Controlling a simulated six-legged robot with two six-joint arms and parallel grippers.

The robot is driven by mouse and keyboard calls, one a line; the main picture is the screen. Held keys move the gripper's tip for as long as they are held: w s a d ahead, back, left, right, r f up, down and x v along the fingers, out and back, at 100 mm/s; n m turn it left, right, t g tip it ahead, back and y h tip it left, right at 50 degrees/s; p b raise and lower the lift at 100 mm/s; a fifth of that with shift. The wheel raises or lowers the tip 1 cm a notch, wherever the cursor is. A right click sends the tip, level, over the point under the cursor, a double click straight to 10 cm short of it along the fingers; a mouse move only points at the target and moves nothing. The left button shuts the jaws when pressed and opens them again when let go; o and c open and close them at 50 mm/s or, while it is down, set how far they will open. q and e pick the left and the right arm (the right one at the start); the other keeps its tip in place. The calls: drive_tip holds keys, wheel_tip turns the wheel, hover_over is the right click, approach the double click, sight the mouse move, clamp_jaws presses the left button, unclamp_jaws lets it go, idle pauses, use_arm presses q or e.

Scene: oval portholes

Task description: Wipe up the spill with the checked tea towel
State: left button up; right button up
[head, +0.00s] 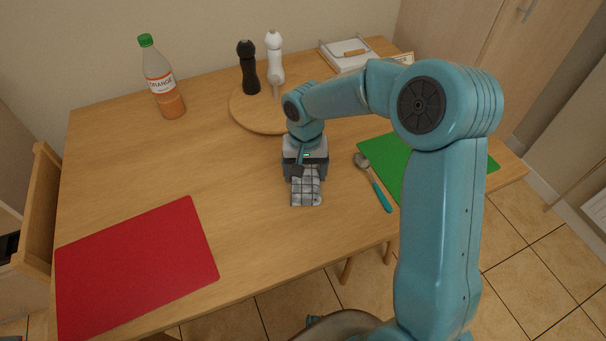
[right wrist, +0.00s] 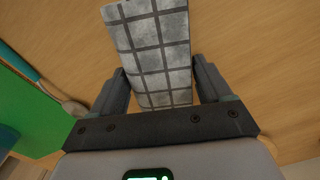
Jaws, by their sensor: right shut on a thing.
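The checked tea towel (head: 306,190), grey-white with dark lines, is a folded pad at the middle of the wooden table, towards its front edge. My right gripper (head: 305,172) points down and is shut on it; the near part of the towel sticks out from the jaws. In the right wrist view the towel (right wrist: 158,45) lies between the two dark fingers (right wrist: 159,68). I cannot tell whether it touches the tabletop. I see no spill; any liquid under the towel or behind my arm is hidden. My left gripper is not in view.
A spoon (head: 374,184) and green mat (head: 381,160) lie right of the towel. A red mat (head: 137,265) lies front left. A round board (head: 243,112) with two mills and an orange bottle (head: 161,82) stand behind. The table left of the towel is clear.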

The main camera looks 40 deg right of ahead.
drive_tip(key=shift+r, duration=0.1)
drive_tip(key=s+a+r+p, duration=0.1)
drive_tip(key=r, duration=0.2)
drive_tip(key=s+a+r+p, duration=0.1)
drive_tip(key=r+p, duration=0.1)
drive_tip(key=r, duration=0.1)
drive_tip(key=s+a+r+p, duration=0.1)
drive_tip(key=a+r+p, duration=0.1)
drive_tip(key=r, duration=0.1)
drive_tip(key=shift+f, duration=0.1)
idle(0.5)
